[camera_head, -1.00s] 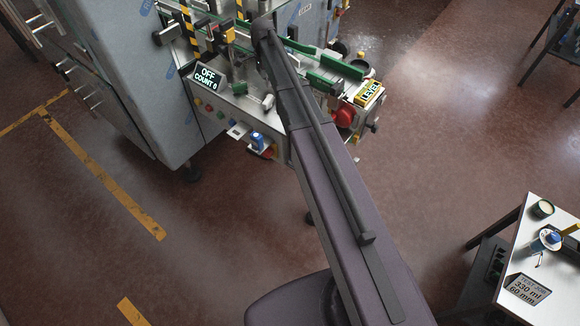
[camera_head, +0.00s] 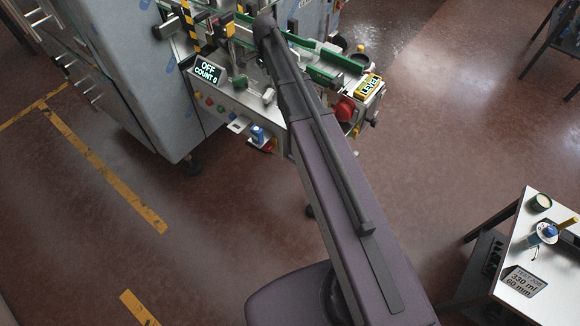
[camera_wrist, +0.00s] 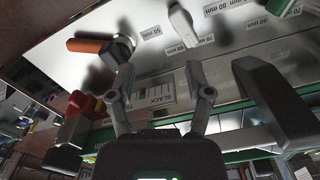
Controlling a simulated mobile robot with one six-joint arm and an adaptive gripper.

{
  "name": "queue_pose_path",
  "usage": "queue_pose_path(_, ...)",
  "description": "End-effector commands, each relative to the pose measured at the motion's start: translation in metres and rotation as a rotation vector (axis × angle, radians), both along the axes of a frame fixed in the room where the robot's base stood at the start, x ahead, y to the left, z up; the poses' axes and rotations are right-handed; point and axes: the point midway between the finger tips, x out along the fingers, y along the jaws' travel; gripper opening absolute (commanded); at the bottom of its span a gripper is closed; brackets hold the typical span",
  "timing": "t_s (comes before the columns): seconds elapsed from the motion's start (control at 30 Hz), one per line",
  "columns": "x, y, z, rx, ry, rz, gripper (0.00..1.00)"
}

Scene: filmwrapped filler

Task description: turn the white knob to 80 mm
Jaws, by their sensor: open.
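The white knob (camera_wrist: 183,23) is a pale elongated handle on a light panel at the top of the wrist view. In the head view my arm covers this part of the machine, and neither the knob nor my gripper can be made out.
An orange-handled knob (camera_wrist: 92,46) sits left of the white one. A grey bracket (camera_wrist: 265,95) stands close right of my fingers. The floor in front is clear.

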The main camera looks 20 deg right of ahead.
Motion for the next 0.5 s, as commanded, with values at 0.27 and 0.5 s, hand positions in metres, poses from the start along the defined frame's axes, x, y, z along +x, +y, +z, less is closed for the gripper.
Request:
queue_pose_path(0.27, -0.036, 0.0, -0.026, 0.0, 0.0, 0.16, 0.66)
queue_pose_path(0.5, -0.064, 0.0, -0.044, 0.0, 0.0, 0.301, 0.66)
